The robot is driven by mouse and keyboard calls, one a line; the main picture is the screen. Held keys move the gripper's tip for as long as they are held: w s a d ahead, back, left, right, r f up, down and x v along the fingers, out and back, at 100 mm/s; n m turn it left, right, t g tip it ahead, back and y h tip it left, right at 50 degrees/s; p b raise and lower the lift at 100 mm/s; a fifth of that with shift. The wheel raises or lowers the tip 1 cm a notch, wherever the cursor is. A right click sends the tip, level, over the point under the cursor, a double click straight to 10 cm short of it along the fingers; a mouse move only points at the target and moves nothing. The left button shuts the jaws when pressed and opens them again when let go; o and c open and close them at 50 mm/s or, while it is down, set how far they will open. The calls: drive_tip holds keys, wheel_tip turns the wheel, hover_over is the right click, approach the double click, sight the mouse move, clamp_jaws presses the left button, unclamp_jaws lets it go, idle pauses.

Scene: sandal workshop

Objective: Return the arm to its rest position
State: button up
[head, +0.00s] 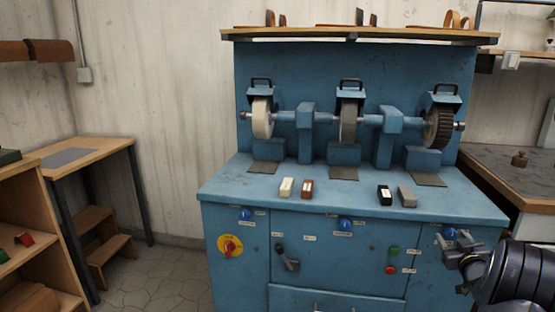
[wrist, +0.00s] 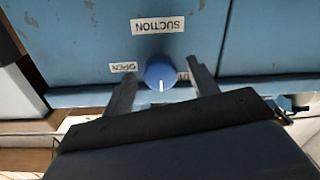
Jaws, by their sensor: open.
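My gripper (head: 455,271) is at the lower right of the head view, in front of the blue grinding machine (head: 300,222). In the wrist view my gripper (wrist: 163,90) is open and empty, its two fingers spread apart. A blue knob (wrist: 160,72) with a white pointer line shows between the fingers there. I cannot tell how far the fingers are from the panel. The right-hand blue knob (head: 450,234) shows just above my gripper in the head view.
The machine top holds several small blocks, including a black one (head: 384,195). A red switch (head: 229,247) and a black lever (head: 287,258) stick out from the front. A wooden table (head: 118,146) stands left, a workbench (head: 500,178) right. Floor (head: 170,278) is clear at front left.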

drive_tip(key=m+p, duration=0.2)
drive_tip(key=m, duration=0.1)
drive_tip(key=shift+r+m+p, duration=0.15)
drive_tip(key=shift+m+p, duration=0.15)
drive_tip(key=shift+p, duration=0.05)
drive_tip(key=shift+m+p, duration=0.35)
drive_tip(key=shift+m, duration=0.15)
drive_tip(key=shift+f, duration=0.2)
